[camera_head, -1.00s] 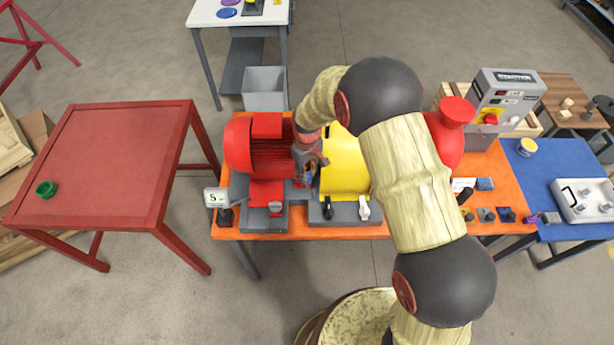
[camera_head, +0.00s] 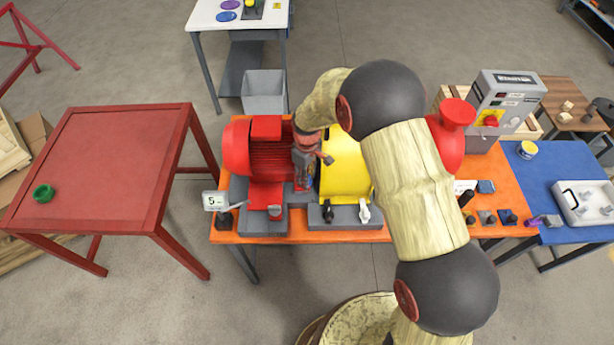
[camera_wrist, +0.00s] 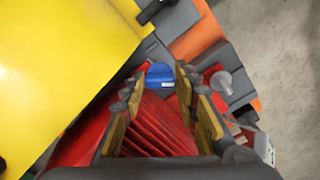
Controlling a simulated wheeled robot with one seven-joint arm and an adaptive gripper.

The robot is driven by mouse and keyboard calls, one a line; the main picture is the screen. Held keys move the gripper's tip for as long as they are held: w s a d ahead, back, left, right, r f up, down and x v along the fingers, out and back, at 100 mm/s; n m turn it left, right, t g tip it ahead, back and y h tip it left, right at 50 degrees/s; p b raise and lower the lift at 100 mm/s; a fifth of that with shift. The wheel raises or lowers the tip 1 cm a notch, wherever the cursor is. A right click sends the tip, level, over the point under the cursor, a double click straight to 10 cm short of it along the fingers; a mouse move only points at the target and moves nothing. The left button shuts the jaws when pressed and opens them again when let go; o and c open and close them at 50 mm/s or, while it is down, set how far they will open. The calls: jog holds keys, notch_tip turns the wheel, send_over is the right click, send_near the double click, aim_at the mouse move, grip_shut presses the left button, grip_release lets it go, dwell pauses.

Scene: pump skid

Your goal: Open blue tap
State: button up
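The blue tap (camera_wrist: 160,75) shows in the wrist view as a round blue piece with a small pale mark. It appears between and beyond the fingertips of my gripper (camera_wrist: 158,84). The fingers are apart, and no contact with the tap is visible. In the head view my gripper (camera_head: 303,172) points down between the red motor (camera_head: 268,160) and the yellow guard (camera_head: 344,172).
The yellow guard fills the upper left of the wrist view, close to my gripper. Red motor fins lie below the fingers. The red table (camera_head: 110,170) is mostly clear.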

jog(key=o, duration=0.4)
jog(key=shift+m, duration=0.3)
